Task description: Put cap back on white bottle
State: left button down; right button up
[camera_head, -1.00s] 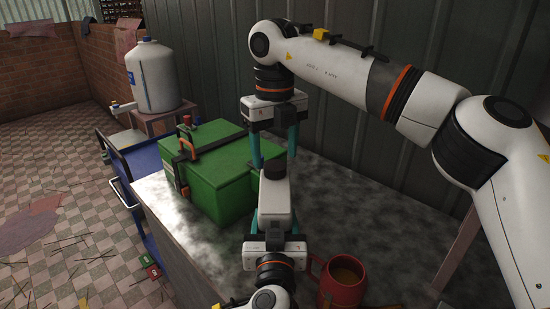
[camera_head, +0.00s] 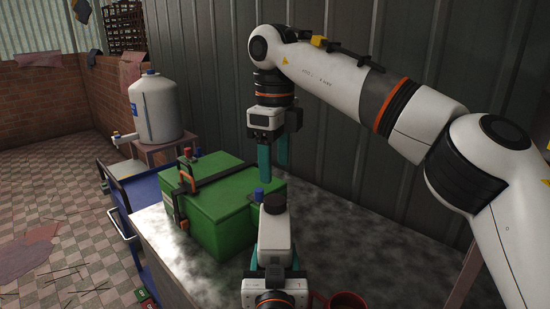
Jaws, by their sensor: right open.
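The white bottle (camera_head: 275,232) stands upright in my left gripper (camera_head: 274,254), whose teal fingers lie along its two sides. A dark cap (camera_head: 275,203) sits on top of the bottle; whether it is fully seated I cannot tell. My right gripper (camera_head: 273,172) hangs above the cap, fingers down, open and empty. Its fingertips appear above the cap and apart from it. The bottle's lower part is hidden by my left gripper.
A green box (camera_head: 218,205) with a dark handle stands left of the bottle on the grey table (camera_head: 345,232). A red mug (camera_head: 345,301) is cut off at the bottom edge. A small blue piece (camera_head: 259,194) shows beside the cap. Table space at the right is clear.

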aim_at(275, 200)
jog(key=shift+r+n, duration=0.1)
jog(key=shift+n, duration=0.2)
jog(key=shift+f, duration=4.05)
jog(key=c, duration=1.1)
jog(key=shift+o, duration=0.2)
jog(key=o, duration=1.2)
